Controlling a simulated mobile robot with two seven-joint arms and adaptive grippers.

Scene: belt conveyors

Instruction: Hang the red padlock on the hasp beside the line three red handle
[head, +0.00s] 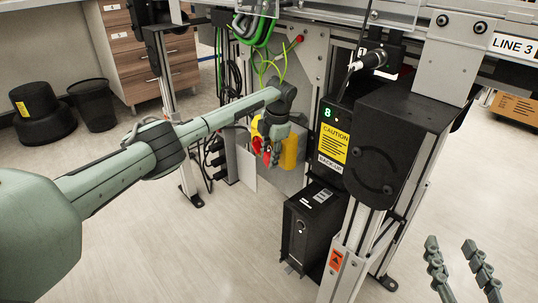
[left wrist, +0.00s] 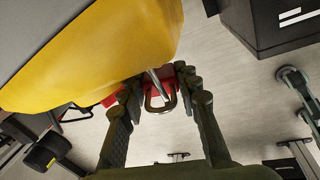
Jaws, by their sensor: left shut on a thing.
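My left gripper (head: 268,152) is at the yellow switch box (head: 290,150) under the conveyor. In the left wrist view its fingers (left wrist: 160,92) are shut on the red padlock (left wrist: 168,104), whose grey metal loop faces the camera. The padlock is close beside the yellow box's edge (left wrist: 150,50). A thin metal bar (left wrist: 155,84) shows next to the loop; I cannot tell whether the loop is around it. A red part (left wrist: 113,98), perhaps the red handle, shows left of the fingers, mostly hidden. My right gripper (head: 460,272) is open and empty at lower right.
A black control unit with a yellow caution label (head: 333,142) and a black box (head: 311,225) stand right of the switch box. Green cables (head: 257,28) hang above. A LINE 3 sign (head: 512,47) is at upper right. The floor at front centre is clear.

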